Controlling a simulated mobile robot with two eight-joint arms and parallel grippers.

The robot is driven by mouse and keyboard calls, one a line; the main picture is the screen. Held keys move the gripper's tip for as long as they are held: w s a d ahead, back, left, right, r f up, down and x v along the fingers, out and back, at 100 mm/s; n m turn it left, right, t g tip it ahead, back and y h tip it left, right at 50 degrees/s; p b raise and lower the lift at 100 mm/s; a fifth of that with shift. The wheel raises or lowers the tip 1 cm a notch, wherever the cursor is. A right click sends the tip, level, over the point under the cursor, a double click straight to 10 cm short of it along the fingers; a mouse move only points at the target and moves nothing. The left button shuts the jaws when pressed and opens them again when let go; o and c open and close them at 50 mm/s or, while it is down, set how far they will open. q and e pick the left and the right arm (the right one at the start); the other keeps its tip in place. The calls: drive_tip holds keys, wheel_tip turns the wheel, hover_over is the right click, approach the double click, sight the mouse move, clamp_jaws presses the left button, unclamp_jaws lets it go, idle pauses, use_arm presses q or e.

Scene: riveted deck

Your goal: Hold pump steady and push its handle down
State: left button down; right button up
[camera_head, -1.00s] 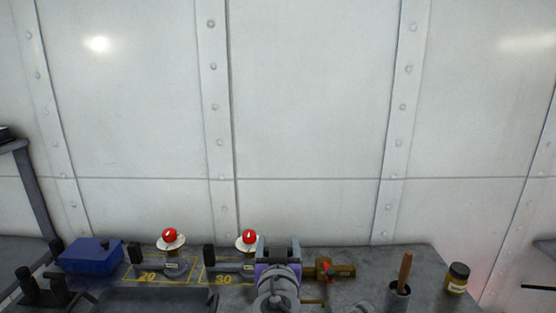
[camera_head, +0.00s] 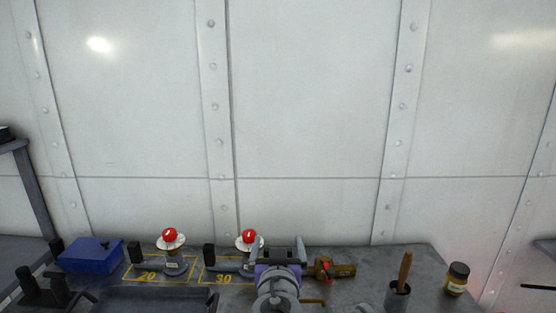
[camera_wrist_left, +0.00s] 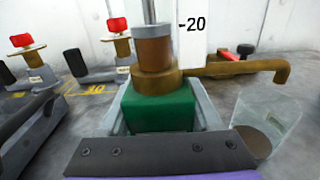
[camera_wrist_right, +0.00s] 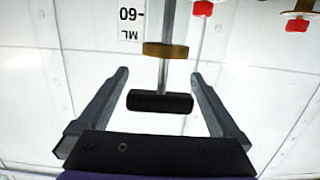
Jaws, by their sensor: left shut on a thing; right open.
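The pump shows in the left wrist view with a green base (camera_wrist_left: 160,110), a brown barrel (camera_wrist_left: 152,50), a metal rod and a brass spout (camera_wrist_left: 245,68). My left gripper (camera_wrist_left: 160,98) is shut on the green base, one finger on each side. In the right wrist view the pump's black T-handle (camera_wrist_right: 160,102) sits on its rod above a brass collar (camera_wrist_right: 165,50). My right gripper (camera_wrist_right: 160,73) is open, its fingers apart on either side of the handle. In the head view the right gripper (camera_head: 280,243) hides most of the pump.
A clear beaker (camera_wrist_left: 262,125) with brown contents stands below the spout. A brass valve (camera_head: 342,270), a cup with a wooden-handled tool (camera_head: 398,291) and a jar (camera_head: 457,279) are to the right. A blue box (camera_head: 91,256) and red-knobbed devices (camera_head: 170,240) stand left.

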drive_tip(key=s+r, duration=0.2)
drive_tip(key=s, duration=1)
wheel_tip(320, 180, up, 5)
drive_tip(key=shift+f, duration=0.1)
idle(0.4)
